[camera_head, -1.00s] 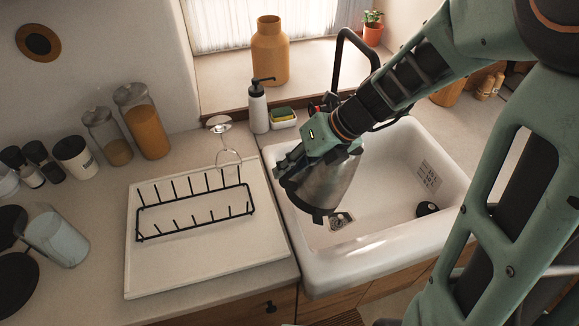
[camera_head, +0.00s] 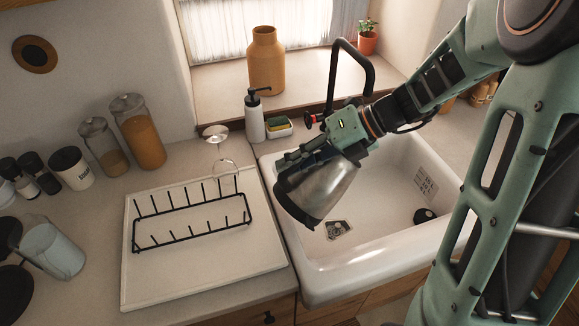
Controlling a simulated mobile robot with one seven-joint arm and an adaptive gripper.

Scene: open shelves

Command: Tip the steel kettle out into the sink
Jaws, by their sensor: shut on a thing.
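The steel kettle (camera_head: 322,190) hangs tilted over the left part of the white sink (camera_head: 345,262). Its dark-edged end points down and to the left, above the basin. My gripper (camera_head: 318,152) is shut on the kettle from above and behind. The fingers and the exact grip point are partly hidden. No liquid can be seen coming out. The drain (camera_head: 338,230) shows in the basin just right of the kettle's lower end.
A black tap (camera_head: 350,45) stands behind the sink, close to my arm. A soap bottle (camera_head: 255,118) and a sponge holder (camera_head: 279,128) stand at the sink's back left. A black dish rack (camera_head: 190,240) sits on the white drainboard (camera_head: 205,284). The right part of the basin is mostly clear.

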